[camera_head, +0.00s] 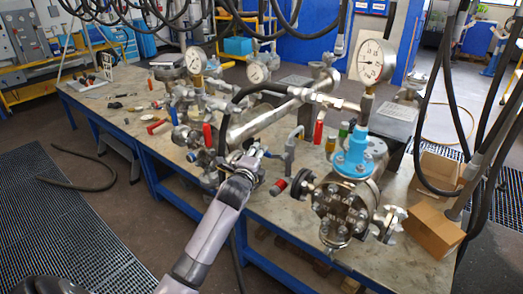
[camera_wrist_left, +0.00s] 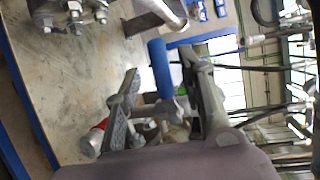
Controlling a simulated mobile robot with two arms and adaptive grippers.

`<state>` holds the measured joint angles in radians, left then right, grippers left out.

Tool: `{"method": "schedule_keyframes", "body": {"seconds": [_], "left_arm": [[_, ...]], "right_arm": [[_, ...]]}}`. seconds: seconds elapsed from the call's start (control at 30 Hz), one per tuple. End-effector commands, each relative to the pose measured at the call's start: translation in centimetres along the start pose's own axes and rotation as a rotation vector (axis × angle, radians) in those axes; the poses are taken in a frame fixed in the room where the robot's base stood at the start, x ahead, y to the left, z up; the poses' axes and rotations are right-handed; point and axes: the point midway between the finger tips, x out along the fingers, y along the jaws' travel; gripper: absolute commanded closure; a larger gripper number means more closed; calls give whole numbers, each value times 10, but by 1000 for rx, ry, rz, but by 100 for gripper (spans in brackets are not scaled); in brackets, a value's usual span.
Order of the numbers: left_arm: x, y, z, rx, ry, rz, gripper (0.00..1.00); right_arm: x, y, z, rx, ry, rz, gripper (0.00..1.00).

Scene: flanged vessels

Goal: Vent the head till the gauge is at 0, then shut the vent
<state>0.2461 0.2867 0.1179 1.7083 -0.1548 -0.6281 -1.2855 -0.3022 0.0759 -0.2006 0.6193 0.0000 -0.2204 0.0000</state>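My left gripper (camera_head: 256,152) reaches over the front middle of the workbench, close to the pipework. In the left wrist view its two fingers (camera_wrist_left: 161,72) stand apart, with a blue valve handle (camera_wrist_left: 161,66) showing between them; I cannot tell whether they touch it. A large round white gauge (camera_head: 371,62) stands on the right-hand vessel head (camera_head: 345,200); its needle is too small to read. Smaller gauges stand on the middle (camera_head: 257,73) and left (camera_head: 195,60) vessels. Which valve is the vent is not clear. My right gripper is not in view.
Red-handled valves (camera_head: 208,135) and a red-tipped lever (camera_head: 278,187) stand close around the gripper. A thick pipe (camera_head: 265,120) runs beside it. Cardboard boxes (camera_head: 435,228) and hanging black cables (camera_head: 485,150) are at the right. The left bench end (camera_head: 100,95) has free room.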

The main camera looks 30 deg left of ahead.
Motion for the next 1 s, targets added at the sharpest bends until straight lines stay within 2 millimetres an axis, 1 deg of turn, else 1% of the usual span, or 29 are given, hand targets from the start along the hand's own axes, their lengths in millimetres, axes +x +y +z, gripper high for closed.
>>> {"method": "schedule_keyframes", "body": {"seconds": [0.03,0.1,0.2,0.3,0.43,0.67,1.0], "left_arm": [[9,-2,0,-2,0,0,63],[20,-1,0,-2,0,1,63],[31,-1,0,-3,0,1,63],[37,0,0,-2,1,0,63],[41,0,0,-2,1,0,63],[42,0,0,-1,1,0,63],[41,0,0,-1,1,0,85]], "right_arm": [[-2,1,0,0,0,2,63],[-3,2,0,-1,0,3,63],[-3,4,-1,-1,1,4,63],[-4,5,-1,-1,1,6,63],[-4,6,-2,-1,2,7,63],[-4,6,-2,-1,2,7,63],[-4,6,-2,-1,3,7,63]]}}
